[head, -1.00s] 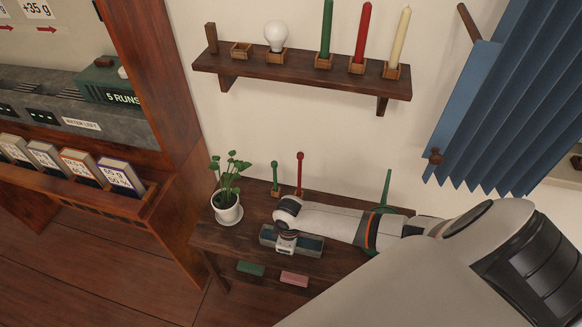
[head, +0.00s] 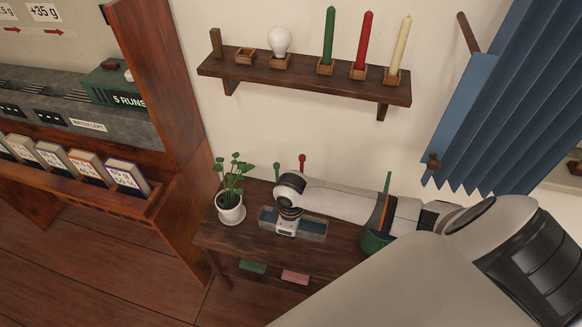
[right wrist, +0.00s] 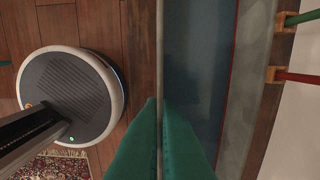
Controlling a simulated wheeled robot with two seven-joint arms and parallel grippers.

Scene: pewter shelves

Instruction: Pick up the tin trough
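The tin trough (head: 314,229) is a long blue-grey box, held just above the small dark table near the plant. My right gripper (head: 287,228) reaches over it from the right side. In the right wrist view its teal fingers (right wrist: 160,104) straddle the trough's thin near wall, closed up against it. The trough's blue-grey inside (right wrist: 200,65) shows to the right of that wall, with a red line along its far side. The fingertips are hidden in the head view. My left gripper is in neither view.
A potted plant (head: 230,208) stands close left of the trough. A wall shelf (head: 310,82) with candles and a bulb is above. Green and pink blocks (head: 295,277) lie below.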

